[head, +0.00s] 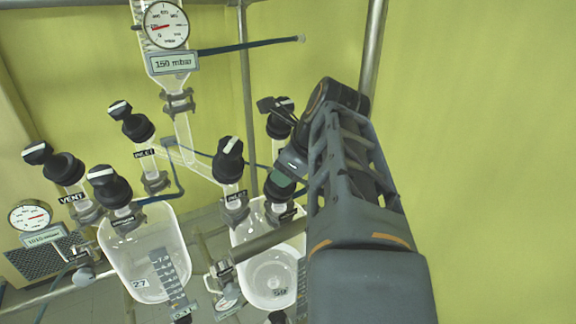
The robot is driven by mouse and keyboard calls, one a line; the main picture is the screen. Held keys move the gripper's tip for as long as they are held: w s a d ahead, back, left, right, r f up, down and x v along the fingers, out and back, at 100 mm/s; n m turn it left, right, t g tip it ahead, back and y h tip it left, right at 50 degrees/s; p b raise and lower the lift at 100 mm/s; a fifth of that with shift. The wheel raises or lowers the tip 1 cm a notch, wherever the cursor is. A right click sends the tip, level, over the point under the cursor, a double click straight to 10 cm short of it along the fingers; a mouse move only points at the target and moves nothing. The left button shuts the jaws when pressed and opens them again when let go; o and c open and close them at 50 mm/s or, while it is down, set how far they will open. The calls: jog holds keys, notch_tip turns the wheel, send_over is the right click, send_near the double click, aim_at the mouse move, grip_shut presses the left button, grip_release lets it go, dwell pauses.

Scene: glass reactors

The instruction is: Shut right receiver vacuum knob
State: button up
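The right receiver (262,285) is a clear glass vessel at lower centre, partly behind my arm. A black knob with a white mark (229,150) stands at its left port; the label below it is too small to read surely. A second black knob (277,124) stands behind, partly covered. My gripper (288,168) is at the receiver's right-hand port, beside my forearm. It hides most of what is there, including any vacuum knob. I cannot tell whether its fingers touch or grip a knob.
The left receiver (146,262) has several black knobs, with a vent label (73,198) at one. A gauge (166,25) and a 150 mbar display (173,63) are above; another gauge (30,217) is at left. Metal poles and glass tubes crowd the middle. The right side is clear wall.

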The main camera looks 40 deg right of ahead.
jog(key=shift+m, duration=0.3)
jog(key=o, duration=0.9)
jog(key=v, duration=1.4)
jog(key=shift+f+b, duration=0.1)
jog(key=shift+b, duration=0.25)
jog(key=shift+a, duration=0.1)
